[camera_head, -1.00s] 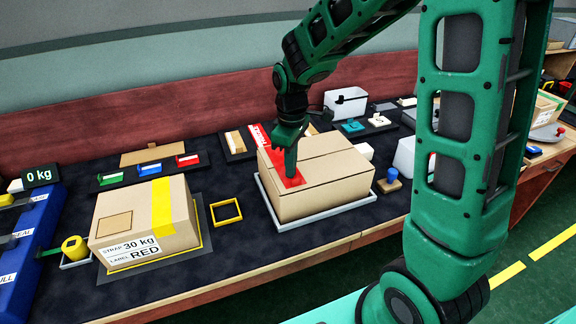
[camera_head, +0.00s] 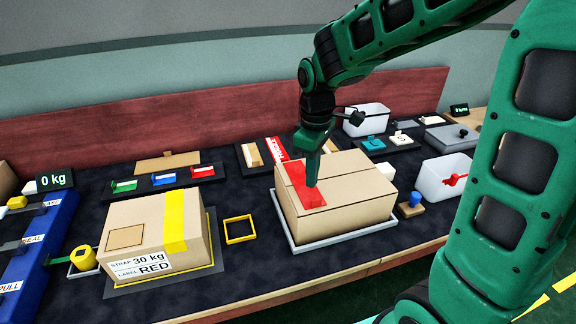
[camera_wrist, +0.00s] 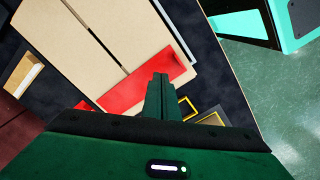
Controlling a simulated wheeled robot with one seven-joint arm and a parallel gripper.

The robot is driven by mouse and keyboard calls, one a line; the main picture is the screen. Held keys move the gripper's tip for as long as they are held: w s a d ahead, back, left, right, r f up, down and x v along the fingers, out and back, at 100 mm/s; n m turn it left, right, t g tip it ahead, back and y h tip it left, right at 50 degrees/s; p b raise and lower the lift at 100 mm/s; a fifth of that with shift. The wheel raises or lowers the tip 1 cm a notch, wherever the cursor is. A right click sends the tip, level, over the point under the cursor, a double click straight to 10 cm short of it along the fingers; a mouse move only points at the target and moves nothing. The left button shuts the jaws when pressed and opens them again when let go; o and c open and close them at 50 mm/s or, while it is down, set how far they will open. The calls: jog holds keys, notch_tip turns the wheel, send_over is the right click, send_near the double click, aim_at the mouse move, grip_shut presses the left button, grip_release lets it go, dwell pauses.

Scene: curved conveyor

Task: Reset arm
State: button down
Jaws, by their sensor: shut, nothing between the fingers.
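My gripper (camera_head: 311,184) is shut and empty. Its fingers point down at the red patch (camera_head: 299,186) on top of a closed cardboard box; I cannot tell whether the tips touch it. The cardboard box (camera_head: 345,213) sits on a light tray (camera_head: 326,240) on the dark table. In the wrist view my shut fingers (camera_wrist: 160,80) show in front of the red patch (camera_wrist: 122,97) and the box top (camera_wrist: 65,40). My green arm reaches in from the upper right.
A second box (camera_head: 150,225) with a yellow strap and "30 kg, RED" label stands left. A yellow square frame (camera_head: 239,230) lies between the boxes. A blue-knobbed stamp (camera_head: 413,203) and a white bin (camera_head: 443,181) stand right. Red, green and blue items (camera_head: 163,179) lie behind.

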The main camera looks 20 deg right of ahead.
jog(key=s+d+r+m, duration=0.1)
jog(key=s+d+m, duration=0.6)
jog(key=s, duration=0.4)
jog(key=s+d+r+m, duration=0.2)
jog(key=s+d+m, duration=0.6)
jog(key=s+d, duration=0.2)
jog(key=shift+s+d, duration=0.15)
jog(key=shift+s, duration=1.05)
